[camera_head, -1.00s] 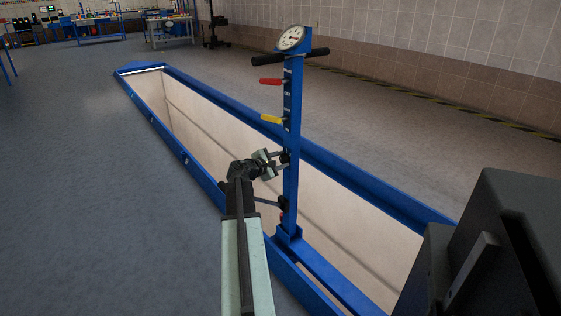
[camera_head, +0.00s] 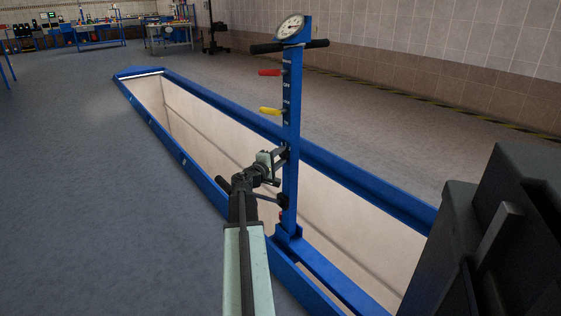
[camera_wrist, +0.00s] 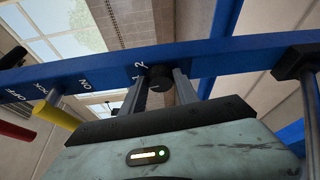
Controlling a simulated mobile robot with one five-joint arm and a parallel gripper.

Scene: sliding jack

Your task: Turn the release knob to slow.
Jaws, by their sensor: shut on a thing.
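The blue jack column (camera_head: 292,120) stands upright at the pit, with a round dial on top. My gripper (camera_head: 281,156) reaches the column's lower half from the left. In the wrist view, the black release knob (camera_wrist: 160,77) sits on the column between the two fingers of my gripper (camera_wrist: 157,84), which is shut on it. White marks, including a "2", show beside the knob. I cannot tell which setting it points to. In the head view the knob is mostly hidden by my gripper.
A red lever (camera_head: 269,72) and a yellow lever (camera_head: 271,111) stick out left above my gripper. A black crossbar handle (camera_head: 266,48) is near the top. A black rod (camera_head: 268,197) is below. The blue-edged pit (camera_head: 150,95) lies open beneath; grey floor is clear at left.

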